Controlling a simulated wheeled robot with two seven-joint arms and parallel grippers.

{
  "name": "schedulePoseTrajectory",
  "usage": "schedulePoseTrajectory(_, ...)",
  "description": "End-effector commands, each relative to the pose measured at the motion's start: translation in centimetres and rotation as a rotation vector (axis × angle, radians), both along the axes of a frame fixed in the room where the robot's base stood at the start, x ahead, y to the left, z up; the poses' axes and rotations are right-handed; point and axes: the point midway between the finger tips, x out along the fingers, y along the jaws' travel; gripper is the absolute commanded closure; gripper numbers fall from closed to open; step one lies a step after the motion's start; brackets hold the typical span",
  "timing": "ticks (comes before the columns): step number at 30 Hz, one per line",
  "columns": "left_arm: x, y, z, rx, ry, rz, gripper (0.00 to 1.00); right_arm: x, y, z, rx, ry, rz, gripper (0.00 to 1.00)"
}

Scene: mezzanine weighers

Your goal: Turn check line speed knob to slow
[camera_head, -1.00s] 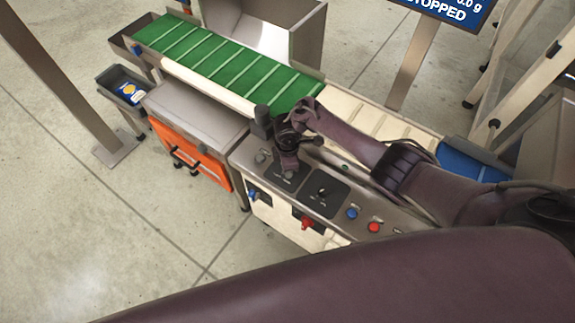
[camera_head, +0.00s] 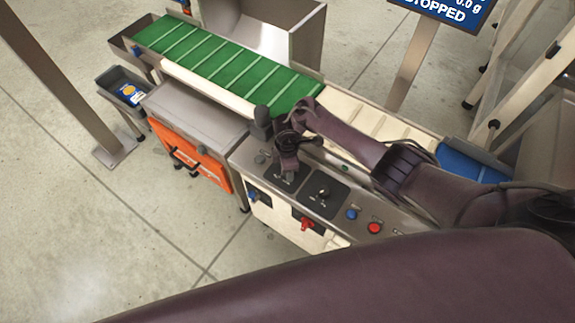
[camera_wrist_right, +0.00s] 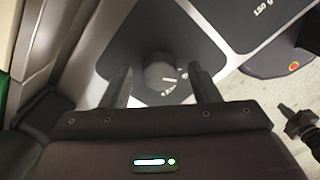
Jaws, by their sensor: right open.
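A round dark knob (camera_wrist_right: 160,72) with a white pointer line sits on a dark plate with white scale marks. Its label is not readable. My open right gripper (camera_wrist_right: 161,88) has one finger on each side of the knob, with gaps still visible. In the head view my right gripper (camera_head: 286,170) is over the left dark plate (camera_head: 270,181) of the control panel and hides most of its knob. My left gripper is not in view.
A second knob (camera_head: 323,191) sits on the plate to the right, with blue (camera_head: 352,214) and red (camera_head: 375,228) buttons beyond. A red switch (camera_head: 306,224) is on the panel front. The green belt (camera_head: 225,65) runs behind. A sign (camera_head: 447,10) reads STOPPED.

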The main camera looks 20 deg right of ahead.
Motion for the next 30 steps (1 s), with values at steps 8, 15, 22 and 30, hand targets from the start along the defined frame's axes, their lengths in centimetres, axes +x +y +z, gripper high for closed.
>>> schedulePoseTrajectory(8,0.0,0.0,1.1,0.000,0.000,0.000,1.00,0.1,0.0,4.1,0.002,-0.003,0.000,0.45)
schedulePoseTrajectory(15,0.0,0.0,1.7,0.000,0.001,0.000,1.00,0.1,-0.1,7.2,0.001,-0.002,-0.001,0.45)
schedulePoseTrajectory(22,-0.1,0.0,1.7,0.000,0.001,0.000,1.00,0.1,-0.1,7.7,-0.001,-0.002,-0.001,0.45)
schedulePoseTrajectory(30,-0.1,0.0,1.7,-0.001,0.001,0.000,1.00,0.1,-0.1,7.7,-0.001,-0.001,-0.001,0.45)
